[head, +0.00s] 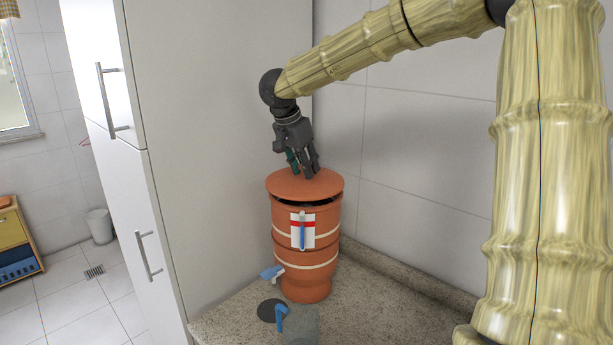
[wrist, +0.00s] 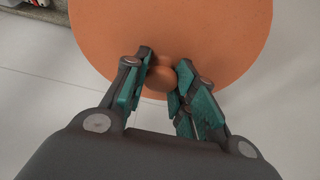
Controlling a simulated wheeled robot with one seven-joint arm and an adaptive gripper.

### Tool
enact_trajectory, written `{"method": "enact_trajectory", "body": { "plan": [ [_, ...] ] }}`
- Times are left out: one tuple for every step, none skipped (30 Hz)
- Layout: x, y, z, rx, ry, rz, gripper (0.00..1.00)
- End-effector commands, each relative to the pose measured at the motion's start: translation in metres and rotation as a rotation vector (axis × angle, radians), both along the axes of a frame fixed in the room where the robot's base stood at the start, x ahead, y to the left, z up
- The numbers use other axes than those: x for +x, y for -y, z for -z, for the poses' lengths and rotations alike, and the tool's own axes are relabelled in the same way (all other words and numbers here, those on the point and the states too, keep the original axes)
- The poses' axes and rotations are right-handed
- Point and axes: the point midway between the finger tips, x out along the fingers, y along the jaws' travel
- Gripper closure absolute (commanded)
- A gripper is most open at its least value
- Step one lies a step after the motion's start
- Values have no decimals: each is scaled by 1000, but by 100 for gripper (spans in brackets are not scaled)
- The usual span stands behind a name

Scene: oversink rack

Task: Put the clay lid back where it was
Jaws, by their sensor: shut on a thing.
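The clay lid (head: 290,185) is a round orange-brown disc at the top of the clay water filter (head: 306,262). A dark gap shows between the lid's front edge and the filter's rim, so the lid sits slightly raised or tilted there. My gripper (head: 304,172) is above the lid, pointing down. In the wrist view my gripper (wrist: 160,80) is shut on the lid's small round knob, one finger on each side, and the lid (wrist: 215,45) spreads out beyond the fingers. The far side of the rim is hidden by the lid.
The filter stands on a speckled stone counter (head: 375,315) in a corner, between a tall white cabinet (head: 215,130) and a tiled wall (head: 430,150). A blue tap (head: 271,272) sticks out at its lower left. A clear cup (head: 300,328) and a dark disc (head: 270,311) are in front.

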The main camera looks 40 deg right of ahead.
Motion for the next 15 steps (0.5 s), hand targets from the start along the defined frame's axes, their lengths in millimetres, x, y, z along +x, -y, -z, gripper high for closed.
{"method": "enact_trajectory", "body": {
  "plan": [
    [4, 5, -2, -1, 0, 1, 100],
    [6, 7, -2, -1, 0, 1, 100],
    [9, 10, -1, -1, 0, 1, 100],
    [10, 12, 0, -1, 0, 1, 100],
    [12, 14, 0, -1, 1, 2, 100],
    [13, 16, 0, -1, 0, 1, 100],
    [14, 16, 0, -1, 0, 1, 100],
    [15, 17, 0, -1, 1, 1, 100],
    [16, 19, 0, -1, 1, 1, 100],
    [17, 21, 0, -1, 0, 0, 100],
    [19, 23, 1, -2, 0, 0, 100],
    [22, 25, 2, -2, 0, 0, 100],
    [21, 24, 7, -3, -2, -1, 100],
    [20, 24, 11, -3, -4, -2, 100],
    [20, 24, 16, -3, -2, -1, 100]
  ]
}}
